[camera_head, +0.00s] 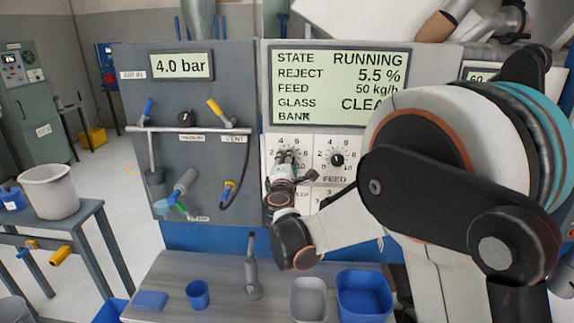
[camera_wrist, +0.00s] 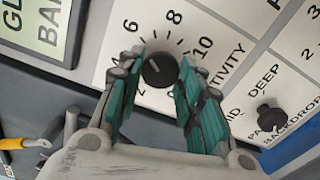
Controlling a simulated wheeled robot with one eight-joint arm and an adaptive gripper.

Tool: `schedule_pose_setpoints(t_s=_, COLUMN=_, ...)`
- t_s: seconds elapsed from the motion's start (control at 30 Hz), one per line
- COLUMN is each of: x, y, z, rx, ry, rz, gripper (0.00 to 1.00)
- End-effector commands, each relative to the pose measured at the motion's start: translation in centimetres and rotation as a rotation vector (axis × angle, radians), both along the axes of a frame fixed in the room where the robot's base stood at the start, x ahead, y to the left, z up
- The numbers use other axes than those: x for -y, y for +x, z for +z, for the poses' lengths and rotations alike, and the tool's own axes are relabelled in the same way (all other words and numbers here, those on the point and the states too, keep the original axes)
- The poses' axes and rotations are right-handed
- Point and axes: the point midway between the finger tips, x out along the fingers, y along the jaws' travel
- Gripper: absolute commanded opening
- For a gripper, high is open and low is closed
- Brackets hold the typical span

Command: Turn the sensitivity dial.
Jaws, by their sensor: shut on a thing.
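The sensitivity dial (camera_wrist: 160,70) is a small black round knob on a white panel with a ring of printed numbers and the partly visible label "TIVITY". My gripper (camera_wrist: 161,61) has its teal-padded fingers on both sides of the dial, shut on it. The pointer position on the dial is hard to read. In the head view my gripper (camera_head: 287,161) reaches the panel left of the feed dial (camera_head: 337,160) and hides the sensitivity dial.
A display (camera_head: 338,86) above reads RUNNING, reject 5.5 %, feed 50 kg/h. A backdrop knob (camera_wrist: 270,117) is close by in the wrist view. Hoses and valves fill the grey panel (camera_head: 170,95) to the left. A table with blue bins (camera_head: 364,293) stands below.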

Motion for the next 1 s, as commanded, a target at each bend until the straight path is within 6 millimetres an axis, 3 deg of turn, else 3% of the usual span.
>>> schedule_pose_setpoints(t_s=0.43, x=0.05, y=-0.01, z=-0.03, rx=0.001, ry=0.013, rz=-0.001, gripper=0.1)
schedule_pose_setpoints(t_s=0.47, x=0.05, y=-0.01, z=-0.03, rx=0.001, ry=0.012, rz=-0.001, gripper=0.36)
schedule_pose_setpoints(t_s=0.53, x=0.05, y=-0.01, z=-0.03, rx=0.001, ry=0.012, rz=-0.001, gripper=0.52)
schedule_pose_setpoints(t_s=0.57, x=0.04, y=-0.01, z=-0.03, rx=0.001, ry=0.012, rz=-0.001, gripper=0.54)
schedule_pose_setpoints(t_s=1.0, x=-0.05, y=-0.82, z=0.01, rx=0.0, ry=0.012, rz=0.0, gripper=0.54)
